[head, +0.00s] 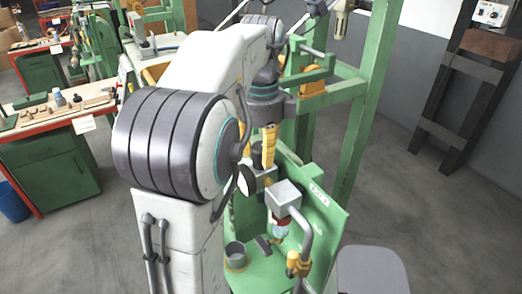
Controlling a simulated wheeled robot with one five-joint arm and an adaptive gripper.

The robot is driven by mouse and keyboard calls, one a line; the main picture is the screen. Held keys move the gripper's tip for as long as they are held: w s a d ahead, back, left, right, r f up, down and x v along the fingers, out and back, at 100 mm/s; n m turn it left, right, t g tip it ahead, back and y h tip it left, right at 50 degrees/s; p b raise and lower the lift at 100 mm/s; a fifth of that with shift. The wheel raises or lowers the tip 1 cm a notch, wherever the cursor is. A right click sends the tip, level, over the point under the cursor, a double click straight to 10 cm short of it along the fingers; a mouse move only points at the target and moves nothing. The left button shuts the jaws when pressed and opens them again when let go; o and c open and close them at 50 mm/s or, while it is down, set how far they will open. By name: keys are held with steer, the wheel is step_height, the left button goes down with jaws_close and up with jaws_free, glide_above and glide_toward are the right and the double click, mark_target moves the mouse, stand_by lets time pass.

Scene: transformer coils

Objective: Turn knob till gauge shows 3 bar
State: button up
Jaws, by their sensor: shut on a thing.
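My gripper (268,150) points down above the green machine, just right of my arm's big grey joint. It is shut on what looks like the knob (256,157), a small dark part beside the yellow finger. The grip itself is mostly hidden by the finger and by my arm. A pale block lies just below the fingers. I cannot make out a gauge face or its reading in this view.
A green bench (262,272) below carries a grey cup (235,252). A grey box (284,196) with a red and clear part under it stands close to the right of my gripper. A green post (366,100) rises behind. Open floor (440,200) lies to the right.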

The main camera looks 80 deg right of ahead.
mark_target(261, 146)
steer(key=shift+f, duration=0.15)
steer(key=o, duration=1.2)
steer(key=shift+r, duration=3.8)
